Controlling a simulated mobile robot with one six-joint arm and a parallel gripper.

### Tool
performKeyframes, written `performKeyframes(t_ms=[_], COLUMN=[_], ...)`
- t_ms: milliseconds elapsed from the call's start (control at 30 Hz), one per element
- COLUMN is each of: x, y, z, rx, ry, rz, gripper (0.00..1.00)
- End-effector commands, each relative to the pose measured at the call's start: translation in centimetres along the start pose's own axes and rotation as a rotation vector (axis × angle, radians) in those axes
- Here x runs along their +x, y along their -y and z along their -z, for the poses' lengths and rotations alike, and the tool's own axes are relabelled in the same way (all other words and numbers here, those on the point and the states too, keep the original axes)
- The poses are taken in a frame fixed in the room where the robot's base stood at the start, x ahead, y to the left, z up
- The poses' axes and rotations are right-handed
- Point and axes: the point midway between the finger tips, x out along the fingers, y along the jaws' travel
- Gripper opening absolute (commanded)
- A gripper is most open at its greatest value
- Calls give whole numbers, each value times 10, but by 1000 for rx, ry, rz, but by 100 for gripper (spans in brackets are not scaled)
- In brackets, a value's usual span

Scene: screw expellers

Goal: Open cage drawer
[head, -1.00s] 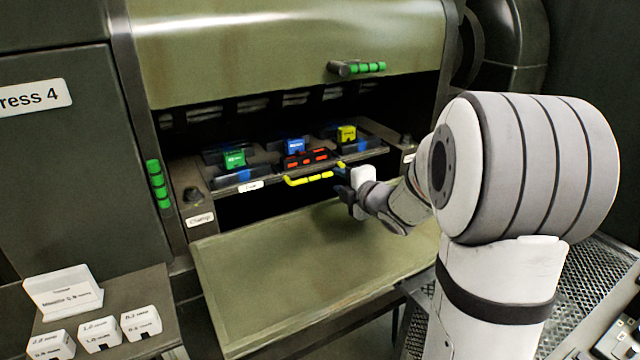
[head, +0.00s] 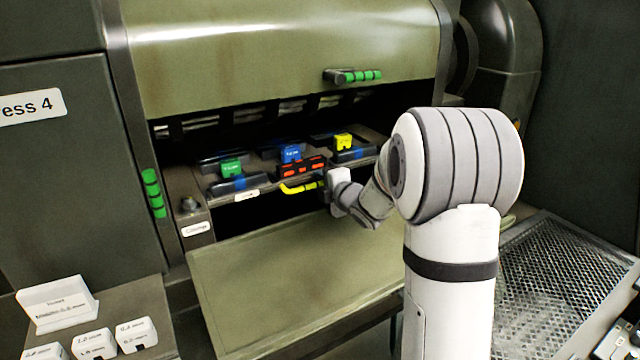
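The cage drawer (head: 248,184) sits in the opening of the press, with a dark shelf carrying green, blue and yellow blocks. A yellow handle (head: 297,188) runs along its front edge, below a black part with red marks (head: 301,168). My gripper (head: 326,185) is at the right end of the yellow handle. Its white body hides part of the handle and the drawer front. The fingers are small and dark here, and I cannot tell whether they are closed on the handle.
A raised olive cover with a green handle (head: 354,76) hangs above. A flat olive flap (head: 290,270) lies lowered below the opening. White labelled blocks (head: 137,334) stand on a ledge at lower left. A metal grating (head: 560,270) lies at right.

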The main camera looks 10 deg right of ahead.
Motion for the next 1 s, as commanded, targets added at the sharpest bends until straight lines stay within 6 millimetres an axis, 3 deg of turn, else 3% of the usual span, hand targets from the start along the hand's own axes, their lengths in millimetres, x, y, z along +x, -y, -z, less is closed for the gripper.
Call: performKeyframes(t_ms=[333, 767, 1000], x=[0, -2, -34], y=[0, 1, 9], z=[1, 1, 0], rx=[0, -1, -1], ry=[-1, -1, 0], rz=[0, 1, 0], gripper=[0, 0, 0])
